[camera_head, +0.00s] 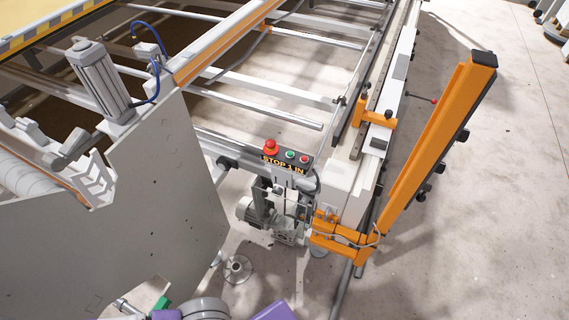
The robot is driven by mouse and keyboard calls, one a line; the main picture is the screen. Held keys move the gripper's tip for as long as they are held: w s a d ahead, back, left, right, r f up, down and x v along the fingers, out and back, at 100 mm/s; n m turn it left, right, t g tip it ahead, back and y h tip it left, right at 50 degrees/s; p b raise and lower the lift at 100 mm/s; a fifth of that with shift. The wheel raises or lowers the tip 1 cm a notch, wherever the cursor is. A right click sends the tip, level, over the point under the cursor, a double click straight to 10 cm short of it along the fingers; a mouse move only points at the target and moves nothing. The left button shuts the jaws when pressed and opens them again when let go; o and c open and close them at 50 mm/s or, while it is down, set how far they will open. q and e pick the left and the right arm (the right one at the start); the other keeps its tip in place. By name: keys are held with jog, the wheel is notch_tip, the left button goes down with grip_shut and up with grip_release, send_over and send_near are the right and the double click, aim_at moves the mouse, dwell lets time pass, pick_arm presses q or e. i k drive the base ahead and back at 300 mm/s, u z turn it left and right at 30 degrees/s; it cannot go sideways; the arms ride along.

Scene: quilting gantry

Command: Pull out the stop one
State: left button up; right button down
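A small dark control box (284,166) sits on the gantry frame near the middle of the view, with the yellow words "STOP 1 IN" on it. A red mushroom-head stop button (271,147) stands up at its left end. A green button (290,155) and a smaller red button (304,159) are to its right. Nothing touches the box or the buttons. Neither gripper can be made out. Only purple and grey parts, likely of my own arms, show at the bottom edge.
A large grey side plate (150,210) with a cylinder (97,75) stands left of the box. An orange post (440,140) leans up on the right. A motor (262,211) hangs below the box. Bare floor (480,240) lies at the right.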

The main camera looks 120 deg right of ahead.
aim_at(270, 143)
jog(key=i, duration=0.35)
jog(key=z, duration=4.45)
